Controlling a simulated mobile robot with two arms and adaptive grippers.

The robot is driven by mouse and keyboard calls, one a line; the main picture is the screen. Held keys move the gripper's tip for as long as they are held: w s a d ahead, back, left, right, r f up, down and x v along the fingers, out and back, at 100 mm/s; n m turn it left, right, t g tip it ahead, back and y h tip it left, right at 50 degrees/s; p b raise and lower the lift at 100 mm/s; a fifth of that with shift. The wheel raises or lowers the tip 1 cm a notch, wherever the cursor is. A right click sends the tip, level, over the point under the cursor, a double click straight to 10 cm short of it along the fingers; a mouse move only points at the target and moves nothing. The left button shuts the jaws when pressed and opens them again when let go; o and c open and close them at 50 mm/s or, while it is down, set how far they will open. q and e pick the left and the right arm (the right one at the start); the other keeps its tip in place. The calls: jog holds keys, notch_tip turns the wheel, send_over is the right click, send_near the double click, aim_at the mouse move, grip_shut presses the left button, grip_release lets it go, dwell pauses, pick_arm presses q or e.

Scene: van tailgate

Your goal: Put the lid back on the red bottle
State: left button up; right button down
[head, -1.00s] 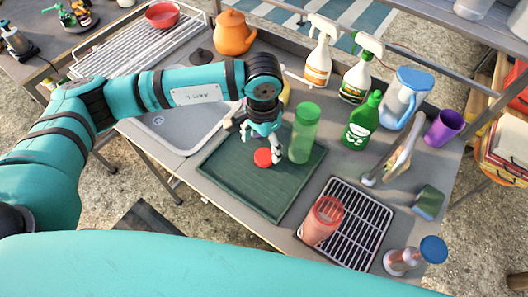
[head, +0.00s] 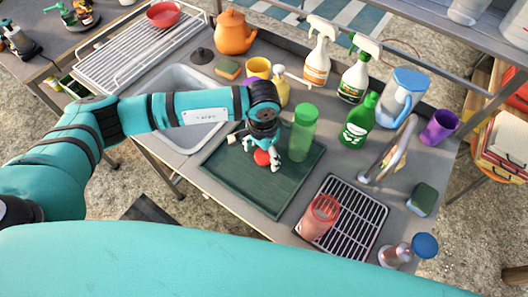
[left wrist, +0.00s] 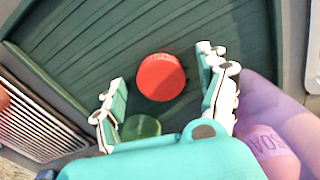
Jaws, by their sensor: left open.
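The red lid (head: 262,158) lies flat on the dark green ribbed tray (head: 233,190). It also shows as a red disc in the left wrist view (left wrist: 161,77). My left gripper (head: 262,163) is open, pointing down over the lid, with a finger to each side of it. In the left wrist view the lid appears between the open fingers (left wrist: 161,68), and I cannot tell whether they touch it. The translucent red bottle (head: 319,218) stands open-topped on the black wire rack. My right gripper is not in view.
A translucent green bottle (head: 302,133) stands close to the right of my gripper. Behind are a soap pump (head: 281,92), spray bottles (head: 317,52) and a green detergent bottle (head: 358,122). A tap (head: 390,155) stands right of the tray. The tray's front part is bare.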

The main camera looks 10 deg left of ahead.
aim_at(263, 155)
pick_arm(q)
jog(key=shift+c, duration=0.3)
jog(key=c, duration=0.7)
jog(key=shift+c, duration=0.3)
notch_tip(263, 155, up, 10)
jog(key=b, duration=0.3)
jog(key=shift+a, duration=0.1)
